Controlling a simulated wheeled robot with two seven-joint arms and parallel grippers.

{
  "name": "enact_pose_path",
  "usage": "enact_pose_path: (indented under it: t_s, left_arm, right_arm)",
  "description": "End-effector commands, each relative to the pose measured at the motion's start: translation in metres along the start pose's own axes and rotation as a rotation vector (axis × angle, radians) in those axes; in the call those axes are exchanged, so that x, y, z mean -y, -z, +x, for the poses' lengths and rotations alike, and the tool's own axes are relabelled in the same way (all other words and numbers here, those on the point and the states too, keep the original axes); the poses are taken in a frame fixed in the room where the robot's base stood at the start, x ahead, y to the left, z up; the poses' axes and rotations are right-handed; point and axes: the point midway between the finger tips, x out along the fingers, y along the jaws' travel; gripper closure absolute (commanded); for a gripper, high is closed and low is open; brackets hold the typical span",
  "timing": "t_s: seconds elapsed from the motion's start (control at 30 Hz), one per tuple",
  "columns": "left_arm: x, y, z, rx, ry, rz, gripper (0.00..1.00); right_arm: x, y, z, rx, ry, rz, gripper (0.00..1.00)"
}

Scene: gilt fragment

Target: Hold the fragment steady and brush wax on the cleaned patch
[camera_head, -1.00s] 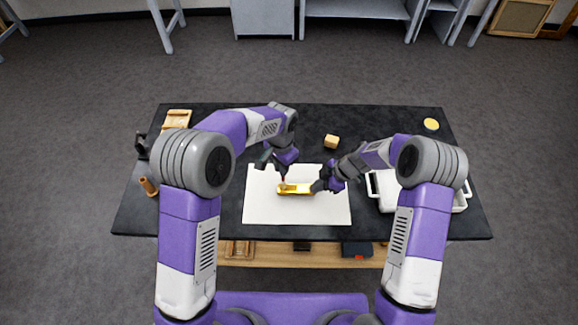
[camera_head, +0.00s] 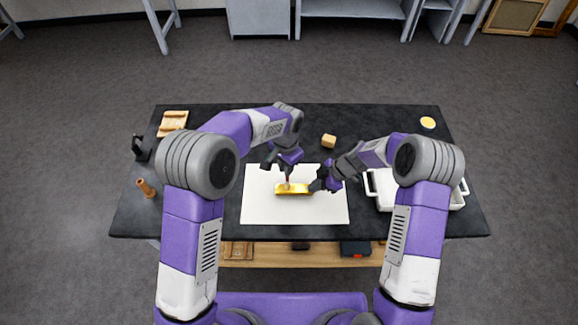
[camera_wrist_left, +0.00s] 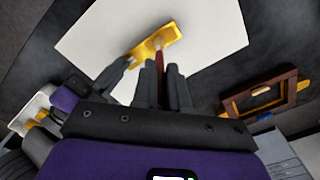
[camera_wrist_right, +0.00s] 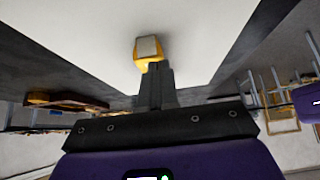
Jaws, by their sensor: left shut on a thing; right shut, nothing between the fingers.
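The gilt fragment (camera_head: 298,190), a short golden bar, lies on a white sheet (camera_head: 262,207) in the middle of the dark table. My left gripper (camera_head: 287,170) is shut on a red-handled brush (camera_wrist_left: 160,62) and holds it above the fragment. The brush's pale tip is at the fragment's left part in the head view; whether it touches is unclear. My right gripper (camera_head: 316,186) is shut and empty, its fingertips at the fragment's right end. In the right wrist view the fragment (camera_wrist_right: 149,47) shows a pale end face just beyond these fingertips. The cleaned patch cannot be made out.
A white tray (camera_head: 458,203) stands at the right, partly behind my right arm. A small tan block (camera_head: 328,141) and a round yellow item (camera_head: 428,123) lie towards the back. A wooden rack (camera_head: 173,122) and a brown handled item (camera_head: 146,188) stand at the left.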

Motion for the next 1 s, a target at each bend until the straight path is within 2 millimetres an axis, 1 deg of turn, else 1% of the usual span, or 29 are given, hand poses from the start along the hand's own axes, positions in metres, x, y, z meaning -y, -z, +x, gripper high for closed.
enact_pose_path:
  t_s: [0.03, 0.37, 0.43, 0.47, 0.5, 1.0]
  left_arm:
    - [0.004, -0.004, 0.001, 0.001, 0.0, -0.001, 1.0]
    - [0.025, -0.026, 0.001, 0.002, -0.001, -0.002, 1.0]
    - [0.025, -0.025, -0.004, 0.0, 0.0, 0.0, 1.0]
    - [0.025, -0.025, -0.009, -0.003, 0.001, 0.0, 1.0]
    - [0.025, -0.025, -0.021, -0.005, 0.002, 0.0, 1.0]
    - [0.025, -0.025, -0.065, -0.001, 0.0, 0.001, 1.0]
  right_arm:
    - [0.002, -0.003, 0.002, 0.004, 0.003, 0.003, 1.0]
    - [0.002, -0.003, 0.002, 0.004, 0.003, 0.003, 1.0]
    - [0.002, -0.003, 0.002, 0.004, 0.003, 0.003, 1.0]
    - [0.002, -0.003, 0.002, 0.003, 0.003, 0.003, 1.0]
    - [0.002, -0.003, 0.002, 0.003, 0.003, 0.003, 1.0]
    - [0.002, -0.003, 0.002, 0.003, 0.003, 0.003, 1.0]
